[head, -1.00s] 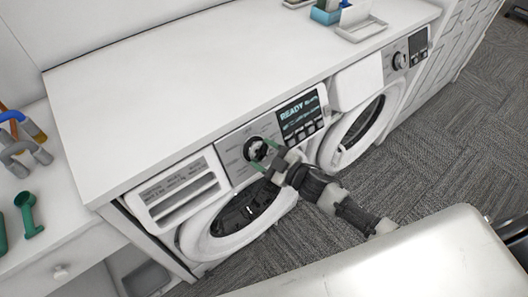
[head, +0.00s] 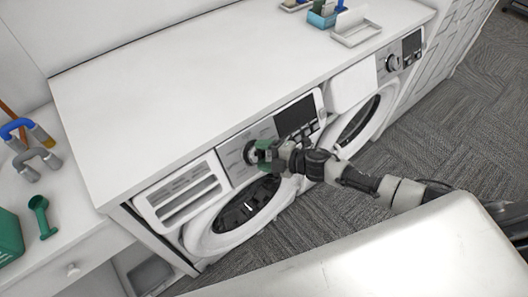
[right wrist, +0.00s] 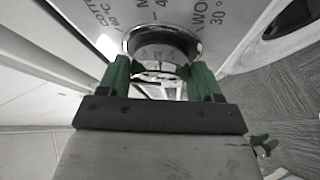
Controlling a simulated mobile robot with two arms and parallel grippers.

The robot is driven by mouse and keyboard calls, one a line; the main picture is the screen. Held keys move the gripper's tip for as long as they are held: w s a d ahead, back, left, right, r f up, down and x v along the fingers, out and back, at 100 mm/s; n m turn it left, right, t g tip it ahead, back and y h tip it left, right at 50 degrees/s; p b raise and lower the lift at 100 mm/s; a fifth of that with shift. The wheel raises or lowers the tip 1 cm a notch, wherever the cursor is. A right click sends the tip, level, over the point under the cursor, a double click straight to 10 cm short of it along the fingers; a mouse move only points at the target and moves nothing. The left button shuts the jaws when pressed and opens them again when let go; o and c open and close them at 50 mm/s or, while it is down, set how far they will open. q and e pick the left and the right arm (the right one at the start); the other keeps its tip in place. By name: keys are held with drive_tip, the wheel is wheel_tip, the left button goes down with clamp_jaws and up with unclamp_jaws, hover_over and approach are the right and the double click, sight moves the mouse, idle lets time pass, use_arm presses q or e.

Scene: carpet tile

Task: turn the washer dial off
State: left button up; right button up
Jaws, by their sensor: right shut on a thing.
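The washer dial (right wrist: 165,42) is a round knob with a shiny rim on the left washer's grey control panel (head: 232,160). In the head view the dial (head: 250,152) is partly hidden by my right gripper (head: 263,152). The green fingers of my right gripper (right wrist: 161,78) are at either side of the dial in the right wrist view, shut on it. The display (head: 295,115) beside the dial is dark. Small green tips (right wrist: 264,142) at the lower right of the wrist view look like my left gripper, too small to read; the head view does not show it.
A second washer (head: 362,112) stands to the right under the same white counter (head: 190,90). The left washer's round door (head: 215,228) is below the panel. A blue-handled tool (head: 18,127) and green scoop (head: 42,215) are on the left surface. Grey carpet (head: 440,130) lies in front.

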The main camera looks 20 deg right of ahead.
drive_tip(key=shift+n, duration=0.3)
drive_tip(key=o, duration=0.9)
drive_tip(key=b+v, duration=0.2)
drive_tip(key=v, duration=0.8)
drive_tip(key=shift+s+d+r, duration=0.2)
drive_tip(key=shift+d+r, duration=0.05)
drive_tip(key=shift+d, duration=0.05)
